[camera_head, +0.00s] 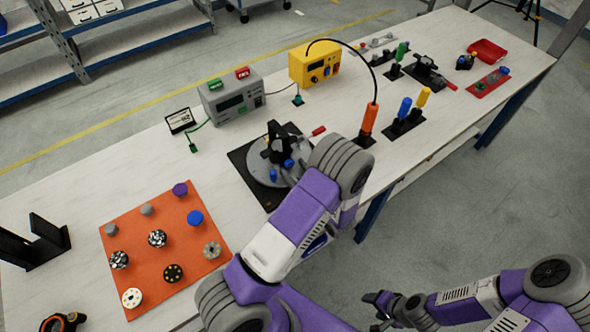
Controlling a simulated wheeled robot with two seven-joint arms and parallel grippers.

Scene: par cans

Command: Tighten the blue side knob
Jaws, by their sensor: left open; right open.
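A rotary fixture with a grey round plate (262,172) and a black upright stands on a black base plate (240,158) at mid-table. Two small blue knobs show on it, one blue knob (288,163) to the right and another blue knob (273,175) lower left. I cannot tell how tight either is. My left arm crosses in front of the fixture's right side; its gripper is hidden, and I see no fingers on either knob. My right gripper (382,305) is open and empty, low in the picture, away from the fixture and off the table's front edge.
An orange mat (150,225) with several knobs lies left of the fixture. Grey (233,97) and yellow (315,62) boxes stand behind. An orange handle (369,118) with a cable and several coloured tools stand to the right. A black bracket (35,240) is far left.

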